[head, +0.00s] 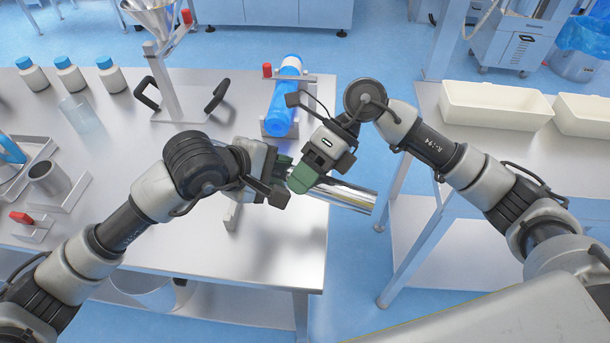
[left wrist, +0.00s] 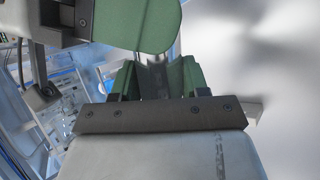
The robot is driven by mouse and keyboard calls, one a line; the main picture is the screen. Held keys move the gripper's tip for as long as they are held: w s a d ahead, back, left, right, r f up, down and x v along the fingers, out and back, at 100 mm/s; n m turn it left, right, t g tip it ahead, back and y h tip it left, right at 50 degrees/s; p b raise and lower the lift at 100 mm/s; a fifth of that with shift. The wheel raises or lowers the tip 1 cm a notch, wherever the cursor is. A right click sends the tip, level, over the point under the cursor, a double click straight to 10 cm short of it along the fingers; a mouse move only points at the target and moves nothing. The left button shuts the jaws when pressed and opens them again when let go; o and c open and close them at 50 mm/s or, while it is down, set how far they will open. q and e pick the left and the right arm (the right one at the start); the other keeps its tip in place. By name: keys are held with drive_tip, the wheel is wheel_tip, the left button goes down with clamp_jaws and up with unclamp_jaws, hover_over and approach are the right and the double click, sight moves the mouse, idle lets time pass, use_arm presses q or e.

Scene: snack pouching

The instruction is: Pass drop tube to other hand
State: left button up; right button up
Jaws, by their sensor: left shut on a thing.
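The drop tube (head: 347,194) is a shiny metal cylinder, held tilted in the air by the table's right edge. My left gripper (head: 280,170) is shut on its left part. In the left wrist view a grey strip of the tube (left wrist: 153,78) shows between the green fingers of my left gripper (left wrist: 155,85). My right gripper (head: 303,178) is at the tube, close beside the left one. Its green finger (left wrist: 140,22) crosses the top of the left wrist view. Its far finger is hidden, so I cannot tell whether it grips the tube.
A blue roll (head: 285,100) lies in a holder at the back of the table. A funnel stand (head: 160,60) and white bottles (head: 70,75) stand to the left. White bins (head: 495,105) sit on the right table (head: 470,165). A floor gap separates the tables.

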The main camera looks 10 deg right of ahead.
drive_tip(key=shift+s+a+r, duration=0.15)
drive_tip(key=c, duration=0.5)
use_arm(q)
drive_tip(key=o, duration=1.2)
drive_tip(key=shift+f, duration=0.1)
